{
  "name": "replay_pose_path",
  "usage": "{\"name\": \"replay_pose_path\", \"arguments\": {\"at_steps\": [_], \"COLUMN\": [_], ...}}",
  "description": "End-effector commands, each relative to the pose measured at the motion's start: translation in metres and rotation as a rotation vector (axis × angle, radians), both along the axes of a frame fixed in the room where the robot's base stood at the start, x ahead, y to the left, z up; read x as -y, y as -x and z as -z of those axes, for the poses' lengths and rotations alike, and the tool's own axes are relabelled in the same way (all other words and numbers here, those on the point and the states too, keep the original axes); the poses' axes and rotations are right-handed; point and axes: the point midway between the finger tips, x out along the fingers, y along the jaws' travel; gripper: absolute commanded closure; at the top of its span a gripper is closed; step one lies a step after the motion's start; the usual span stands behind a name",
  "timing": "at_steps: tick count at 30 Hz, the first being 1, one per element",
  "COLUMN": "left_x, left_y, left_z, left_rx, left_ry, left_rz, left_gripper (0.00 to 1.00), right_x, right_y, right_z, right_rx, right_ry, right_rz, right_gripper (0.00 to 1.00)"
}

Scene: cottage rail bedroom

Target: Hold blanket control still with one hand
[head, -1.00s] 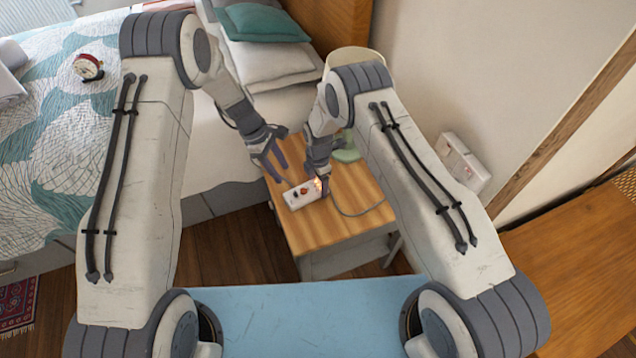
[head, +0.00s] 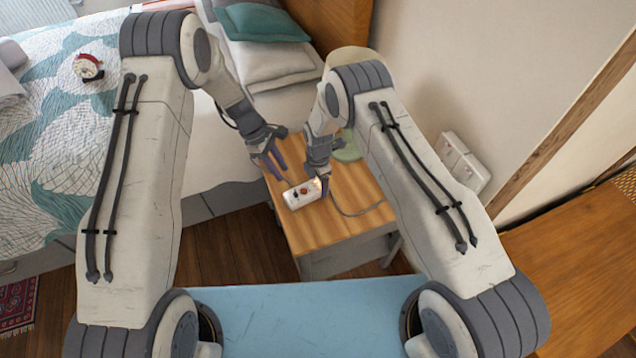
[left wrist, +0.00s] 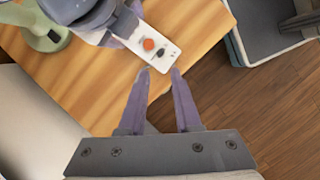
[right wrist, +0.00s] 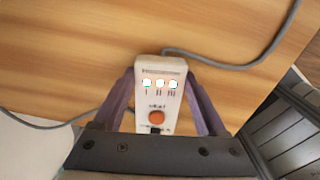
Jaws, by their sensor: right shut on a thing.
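The white blanket control (head: 302,194) lies on the wooden nightstand, with a round orange button and a dark slider. My right gripper (head: 322,186) is shut on its cord end, one finger on each side, as the right wrist view (right wrist: 160,100) shows. Three small lamps marked I, II and III glow on the control (right wrist: 158,90). My left gripper (head: 276,174) is open and empty just left of the control. In the left wrist view its fingertips (left wrist: 160,72) are apart, short of the control's free end (left wrist: 158,46).
A grey cord (head: 362,213) runs from the control across the nightstand (head: 325,232). A green lamp base (head: 349,150) stands behind my right gripper. The bed (head: 225,150) is at the left, a wall socket box (head: 462,162) at the right. The nightstand's front is clear.

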Motion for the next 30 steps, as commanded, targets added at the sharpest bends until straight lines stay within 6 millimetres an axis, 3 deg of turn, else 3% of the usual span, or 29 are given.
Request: {"name": "replay_pose_path", "arguments": {"at_steps": [1, 2, 12, 15, 30], "left_x": [0.002, 0.003, 0.030, 0.037, 0.039], "left_y": [0.001, 0.003, 0.014, 0.014, 0.013], "left_z": [0.001, 0.002, 0.015, 0.016, 0.059], "left_rx": [0.006, 0.013, 0.200, 0.236, 0.252], "left_ry": [-0.008, -0.018, -0.216, -0.244, -0.256], "left_rz": [0.025, 0.052, 0.707, 0.830, 0.882], "left_gripper": [0.92, 1.00, 1.00, 1.00, 1.00], "right_x": [0.000, 0.000, 0.000, 0.000, 0.000], "right_y": [0.000, 0.000, 0.000, 0.000, 0.000], "right_z": [0.000, 0.000, 0.000, 0.000, 0.000], "right_rx": [0.001, 0.001, 0.001, 0.001, 0.000], "right_ry": [0.000, 0.000, 0.000, 0.000, 0.000], "right_rz": [0.000, 0.000, 0.000, 0.000, 0.000], "right_gripper": [0.90, 0.90, 0.90, 0.90, 0.90]}}
